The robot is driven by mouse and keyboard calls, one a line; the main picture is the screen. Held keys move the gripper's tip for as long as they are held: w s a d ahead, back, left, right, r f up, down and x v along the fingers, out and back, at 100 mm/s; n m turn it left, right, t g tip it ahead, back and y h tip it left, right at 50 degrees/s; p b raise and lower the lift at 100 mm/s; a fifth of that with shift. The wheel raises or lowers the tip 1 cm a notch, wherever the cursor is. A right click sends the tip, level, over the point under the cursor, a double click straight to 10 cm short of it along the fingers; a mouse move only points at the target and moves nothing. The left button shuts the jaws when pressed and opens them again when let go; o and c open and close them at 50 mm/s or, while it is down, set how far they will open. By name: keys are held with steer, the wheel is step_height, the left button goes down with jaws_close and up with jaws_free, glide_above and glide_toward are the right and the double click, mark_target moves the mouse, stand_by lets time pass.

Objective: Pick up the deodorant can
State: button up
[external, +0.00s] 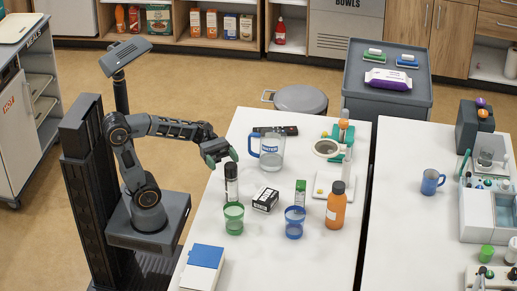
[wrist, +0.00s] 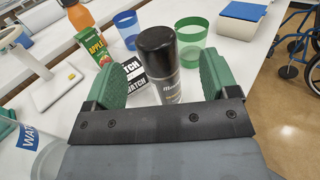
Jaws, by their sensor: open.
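The deodorant can (external: 231,184) is a slim dark can standing upright on the white table. My gripper (external: 219,152) is above and just left of the can in the external view. In the wrist view my gripper (wrist: 164,78) is open, with the can in line with the gap. The can's lower end is hidden behind my gripper body.
Close to the can stand a green cup (external: 233,219), a black-and-white box (external: 265,199), a blue cup (external: 295,222), a green apple carton (external: 300,193) and a water pitcher (external: 271,152). An orange bottle (external: 335,205) stands farther right. The table's front right area is bare.

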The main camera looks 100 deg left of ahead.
mark_target(231, 169)
steer(key=x, duration=0.2)
steer(key=b+x, duration=0.1)
steer(key=x, duration=0.1)
steer(key=shift+w+a+f, duration=0.1)
steer(key=shift+a+f, duration=0.05)
steer(key=shift+f, duration=0.15)
steer(key=shift+w+d, duration=0.4)
steer(key=shift+d, duration=0.05)
steer(key=c, duration=1.3)
